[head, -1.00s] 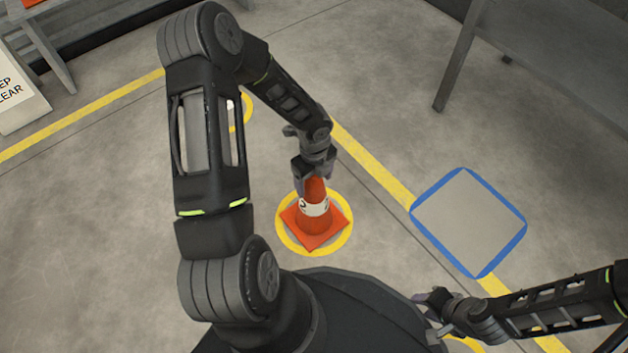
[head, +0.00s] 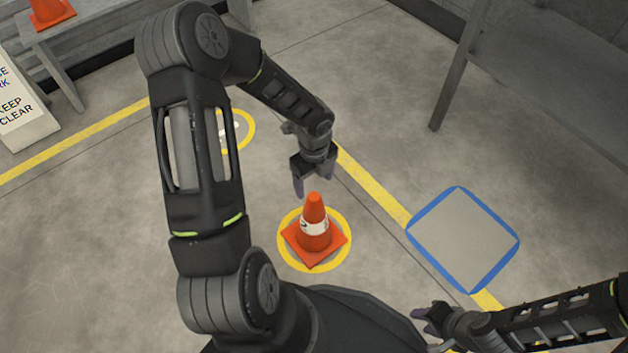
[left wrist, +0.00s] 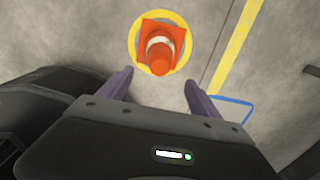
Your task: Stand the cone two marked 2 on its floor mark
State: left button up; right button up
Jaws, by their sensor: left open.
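An orange cone (head: 314,222) with a white band stands upright inside a yellow ring mark (head: 285,258) on the floor. A dark figure shows partly on its band, but I cannot read it surely. In the left wrist view the cone (left wrist: 161,50) stands within the ring (left wrist: 135,55), ahead of the fingers. My left gripper (head: 313,186) is open and empty, just above the cone's tip and apart from it. Its two fingers show in the left wrist view (left wrist: 158,90). My right gripper (head: 432,330) is low at the right; its jaw opening is unclear.
Another yellow ring (head: 248,132) lies behind my left arm, partly hidden. A blue-edged square (head: 464,240) is on the floor at right. Another orange cone (head: 50,12) rests on a grey bench (head: 62,88). A white sign (head: 22,112) stands at far left, and a grey table (head: 455,85) at upper right.

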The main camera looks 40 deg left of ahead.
dwell(0.4)
pick_arm(q)
jog(key=s+d+f+n+h, duration=0.25)
jog(key=d+n, duration=0.35)
jog(key=d, duration=0.4)
jog(key=s+d+f+n+h, duration=0.2)
jog(key=s+d+f+n, duration=0.15)
jog(key=d+n, duration=0.45)
jog(key=s+d+f+n+t, duration=0.1)
jog(key=s+d+f+n, duration=0.2)
jog(key=n, duration=0.6)
jog(key=s+d, duration=0.2)
jog(key=s, duration=0.1)
jog(key=shift+s+n+y, duration=0.15)
jog(key=shift+n+y, duration=0.15)
jog(key=shift+y, duration=0.05)
jog(key=shift+f, duration=0.1)
jog(key=shift+c, duration=0.2)
